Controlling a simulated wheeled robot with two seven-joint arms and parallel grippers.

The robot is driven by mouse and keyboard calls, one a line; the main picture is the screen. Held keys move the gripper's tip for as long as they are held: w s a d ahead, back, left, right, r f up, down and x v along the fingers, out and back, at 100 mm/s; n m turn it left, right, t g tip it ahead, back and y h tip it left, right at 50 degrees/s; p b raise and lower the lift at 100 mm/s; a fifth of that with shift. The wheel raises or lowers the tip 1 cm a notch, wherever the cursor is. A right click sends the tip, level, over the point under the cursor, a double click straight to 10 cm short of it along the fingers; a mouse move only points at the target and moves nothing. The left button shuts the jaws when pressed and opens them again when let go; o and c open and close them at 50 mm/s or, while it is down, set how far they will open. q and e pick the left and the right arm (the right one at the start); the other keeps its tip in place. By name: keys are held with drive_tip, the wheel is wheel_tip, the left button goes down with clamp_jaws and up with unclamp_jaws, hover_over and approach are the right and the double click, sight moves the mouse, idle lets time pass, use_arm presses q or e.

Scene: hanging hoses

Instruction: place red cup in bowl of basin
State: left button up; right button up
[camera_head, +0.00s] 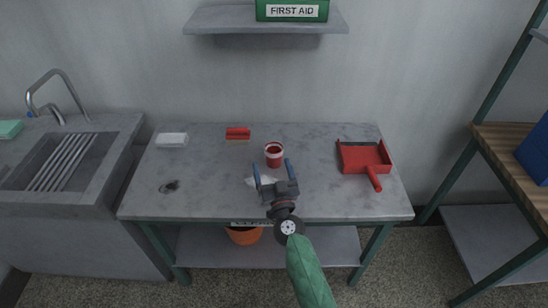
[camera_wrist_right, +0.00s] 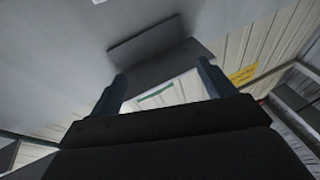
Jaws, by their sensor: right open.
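The red cup (camera_head: 274,155) with a pale band near its rim stands upright on the grey table, right of its middle. My right gripper (camera_head: 272,170) is just in front of the cup in the head view, open, with its two blue-grey fingers apart and pointing towards the wall. The cup shows just beyond the fingertips; I cannot tell the exact gap in depth. In the right wrist view the open fingers (camera_wrist_right: 163,82) have nothing visible between them. The basin (camera_head: 62,160) is set in the counter at the far left, with a rack of bars in it. My left gripper is not in view.
The table (camera_head: 215,185) also bears a red dustpan (camera_head: 364,160), a red brush (camera_head: 238,133), a white block (camera_head: 172,140) and a dark stain. A chrome tap (camera_head: 60,95) rises behind the basin. A shelf (camera_head: 230,20) hangs above; a rack (camera_head: 510,150) stands right.

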drive_tip(key=w+r+m+h, duration=0.1)
drive_tip(key=w+m+h, duration=0.3)
drive_tip(key=h, duration=0.1)
drive_tip(key=m+g+h, duration=0.2)
drive_tip(key=g+h, duration=0.3)
drive_tip(key=g, duration=0.3)
approach(276, 149)
drive_tip(key=shift+w+d+f+h+p, duration=0.15)
drive_tip(key=shift+w+d+f+p, duration=0.1)
drive_tip(key=shift+w, duration=0.25)
drive_tip(key=shift+w+d+f+h+p, duration=0.15)
drive_tip(key=shift+w+d+f+p, duration=0.1)
drive_tip(key=shift+w, duration=0.2)
drive_tip(key=shift+p+x, duration=1.05)
drive_tip(key=shift+x, duration=1.4)
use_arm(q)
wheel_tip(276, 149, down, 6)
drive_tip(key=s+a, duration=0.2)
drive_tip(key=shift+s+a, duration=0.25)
use_arm(e)
drive_tip(key=shift+a, duration=0.15)
